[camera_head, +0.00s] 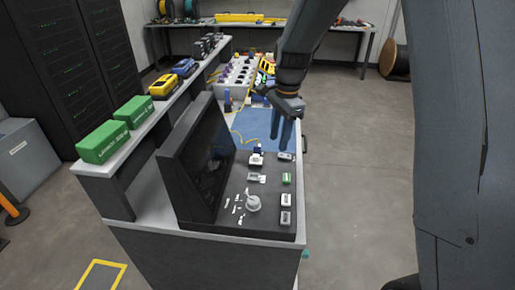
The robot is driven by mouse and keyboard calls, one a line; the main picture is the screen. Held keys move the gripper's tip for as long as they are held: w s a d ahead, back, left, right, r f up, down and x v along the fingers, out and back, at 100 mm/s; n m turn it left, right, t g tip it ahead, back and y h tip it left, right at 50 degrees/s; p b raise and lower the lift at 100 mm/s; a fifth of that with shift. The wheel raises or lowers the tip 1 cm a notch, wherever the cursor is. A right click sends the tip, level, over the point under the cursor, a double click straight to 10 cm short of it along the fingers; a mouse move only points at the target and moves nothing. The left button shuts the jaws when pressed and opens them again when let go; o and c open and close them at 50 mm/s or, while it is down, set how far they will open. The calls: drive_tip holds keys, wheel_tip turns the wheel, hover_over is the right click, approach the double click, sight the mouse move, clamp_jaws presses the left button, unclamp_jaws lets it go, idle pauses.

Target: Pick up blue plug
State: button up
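My gripper (281,138) hangs over the right part of the workbench with its two dark fingers pointing down. The fingers look apart, and I see nothing between them. A small dark blue piece (258,149) shows just behind a white device on the black panel, left of and below my fingers. It may be the blue plug, but it is too small to tell. A blue mat (250,122) lies behind the panel, partly hidden by my gripper.
A black panel (225,215) with several small white, grey and green modules covers the bench's near end. A dark upright screen (203,150) stands on its left. Green boxes (103,141) and yellow and blue devices line the raised shelf. Open floor lies right of the bench.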

sight(258, 145)
drive_tip(key=w+a+m, duration=0.1)
drive_tip(key=w+m, duration=0.1)
drive_tip(key=w+a+m, duration=0.2)
drive_tip(key=w, duration=0.1)
drive_tip(key=w+a+m, duration=0.1)
drive_tip(key=w, duration=0.1)
drive_tip(key=shift+w+a+f+m+y+p, duration=0.25)
drive_tip(key=shift+a+m+y+p, duration=0.05)
drive_tip(key=shift+a+m+p, duration=0.1)
drive_tip(key=shift+w+a+f, duration=0.1)
drive_tip(key=shift+w+a, duration=0.05)
drive_tip(key=shift+w, duration=0.05)
drive_tip(key=shift+a+f+m, duration=0.1)
drive_tip(key=shift+f+m, duration=0.2)
drive_tip(key=shift+f, duration=0.05)
wheel_tip(258, 145, down, 5)
drive_tip(key=p, duration=0.3)
drive_tip(key=shift+a+f, duration=0.15)
drive_tip(key=shift+f, duration=0.05)
drive_tip(key=shift+a+f, duration=0.1)
drive_tip(key=shift+f, duration=0.65)
clamp_jaws()
